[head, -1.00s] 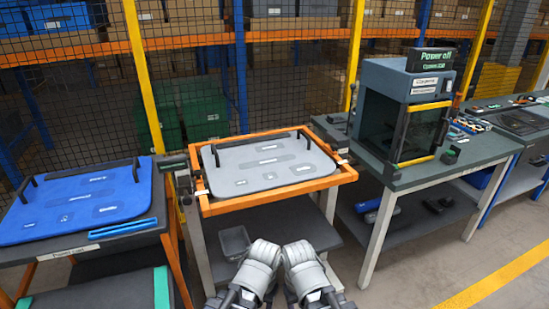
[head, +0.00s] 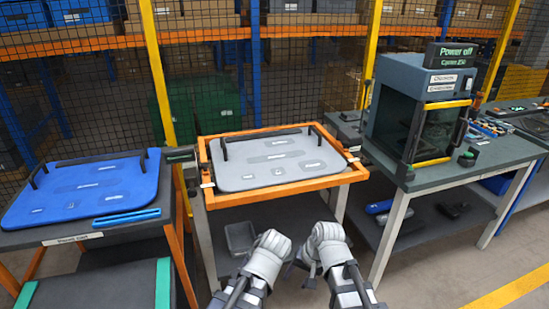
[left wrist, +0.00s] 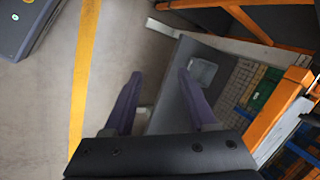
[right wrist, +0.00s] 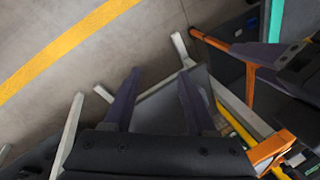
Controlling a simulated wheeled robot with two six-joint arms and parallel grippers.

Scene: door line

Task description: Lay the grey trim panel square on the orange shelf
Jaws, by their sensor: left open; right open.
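The grey trim panel (head: 281,173) lies flat inside the orange frame of the orange shelf (head: 290,192). It has a dark bar handle along its far edge and several small labels. Its sides look roughly in line with the frame, but I cannot tell whether it is exactly square. My left gripper (left wrist: 157,85) and right gripper (right wrist: 158,84) are open and empty, with fingers apart. Both hang in front of the shelf's near edge, below panel height and not touching it. In the head view my wrists hide most of the fingers. Part of the orange frame shows in the left wrist view (left wrist: 280,108).
A cart with a blue panel (head: 85,188) stands at the left. A green-grey bench with a dark cabinet (head: 420,115) stands at the right. A grey bin (head: 240,237) sits on the lower shelf. A mesh fence with yellow posts (head: 158,70) runs behind. Floor is clear at the right front.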

